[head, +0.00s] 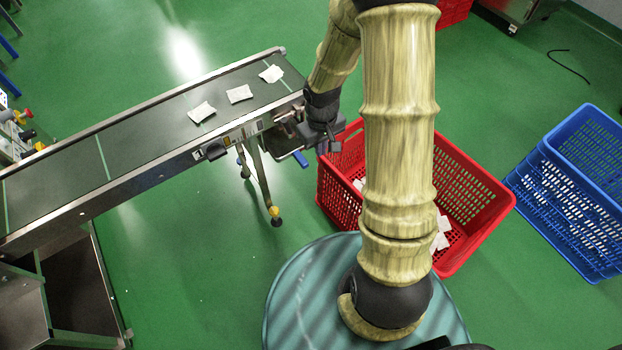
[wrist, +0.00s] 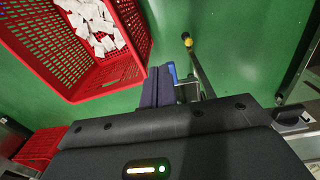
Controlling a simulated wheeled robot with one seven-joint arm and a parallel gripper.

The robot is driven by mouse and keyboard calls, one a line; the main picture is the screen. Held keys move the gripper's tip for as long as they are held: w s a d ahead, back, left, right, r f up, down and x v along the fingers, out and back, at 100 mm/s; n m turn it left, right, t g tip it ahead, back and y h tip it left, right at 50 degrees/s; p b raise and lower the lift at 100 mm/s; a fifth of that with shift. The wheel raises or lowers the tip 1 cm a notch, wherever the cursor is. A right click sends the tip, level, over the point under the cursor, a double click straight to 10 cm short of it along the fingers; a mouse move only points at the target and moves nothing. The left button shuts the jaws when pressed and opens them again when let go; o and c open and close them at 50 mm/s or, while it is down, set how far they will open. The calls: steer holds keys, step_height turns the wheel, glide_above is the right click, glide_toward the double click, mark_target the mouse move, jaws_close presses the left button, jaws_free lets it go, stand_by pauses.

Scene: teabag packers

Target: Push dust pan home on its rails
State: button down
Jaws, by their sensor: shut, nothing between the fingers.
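What looks like the dust pan (head: 284,151) is a thin metal tray under the right end of the conveyor, with a blue handle (head: 301,159) sticking out past the belt frame. My gripper (head: 328,146) is beside the conveyor end, just right of the handle. In the wrist view my gripper's fingers (wrist: 158,86) are shut together and empty. Part of the blue handle (wrist: 172,72) shows right behind them; I cannot tell whether they touch. The rails and most of the pan are hidden by the conveyor and my gripper.
The conveyor (head: 130,135) carries several white teabags. A red crate (head: 470,175) with packets stands right of my gripper, close to it. Blue crates (head: 570,190) stand farther right. A leg with a yellow knob (head: 274,212) reaches down below the conveyor.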

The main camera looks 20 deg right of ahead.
step_height(320, 180, down, 6)
steer(key=w+b, duration=0.1)
steer(key=b, duration=0.1)
steer(key=shift+f, duration=0.25)
steer(key=shift+f, duration=0.1)
steer(key=w+a+f+b, duration=0.1)
steer(key=w+f+b, duration=0.2)
steer(key=f, duration=0.6)
steer(key=shift+w+f+b, duration=0.4)
steer(key=shift+b, duration=0.55)
steer(key=shift+a, duration=0.1)
